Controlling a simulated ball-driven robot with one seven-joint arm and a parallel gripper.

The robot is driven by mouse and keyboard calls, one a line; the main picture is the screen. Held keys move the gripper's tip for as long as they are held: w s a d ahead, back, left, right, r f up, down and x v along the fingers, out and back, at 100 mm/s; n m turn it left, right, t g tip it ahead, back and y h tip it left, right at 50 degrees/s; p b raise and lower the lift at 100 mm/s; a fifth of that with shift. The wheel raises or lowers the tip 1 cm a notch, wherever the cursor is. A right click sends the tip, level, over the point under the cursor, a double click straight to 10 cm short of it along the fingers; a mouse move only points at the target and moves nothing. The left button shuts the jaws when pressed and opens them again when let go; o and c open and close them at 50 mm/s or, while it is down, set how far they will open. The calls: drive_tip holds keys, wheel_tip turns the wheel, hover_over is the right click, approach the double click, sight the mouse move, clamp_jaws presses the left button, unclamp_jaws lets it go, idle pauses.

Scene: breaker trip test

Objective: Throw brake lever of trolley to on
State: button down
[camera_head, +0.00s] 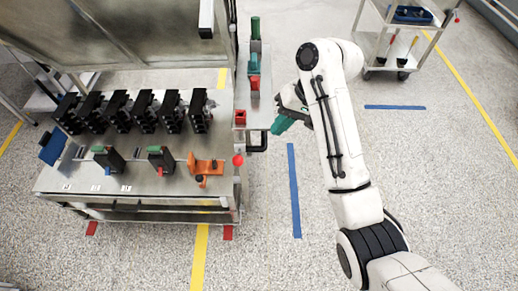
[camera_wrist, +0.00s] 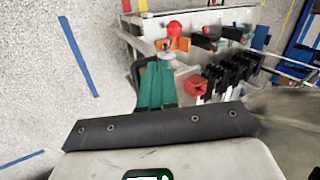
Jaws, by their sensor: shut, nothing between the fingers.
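A wheeled trolley (camera_head: 369,53) stands at the top right of the head view, partly cut off by the frame. A small red knob (camera_head: 457,17) shows at its right side; its lever position is too small to tell. Another red ball knob (camera_head: 238,160) stands at the right front corner of the metal workbench; it also shows in the wrist view (camera_wrist: 174,29). My gripper (camera_head: 277,129) is right of this bench, apart from both knobs. Its green fingers, also in the wrist view (camera_wrist: 158,67), are shut and empty.
The workbench (camera_head: 60,180) carries a row of black breakers (camera_head: 145,112) and an orange fixture (camera_head: 205,168). A side shelf (camera_head: 240,90) holds red and green items close to my gripper. Speckled floor with blue tape (camera_head: 294,190) is clear between bench and trolley.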

drive_tip(key=a+x, duration=0.1)
drive_tip(key=x, duration=1.2)
drive_tip(key=shift+a+r, duration=0.25)
drive_tip(key=shift+a, duration=0.15)
drive_tip(key=shift+f, duration=0.1)
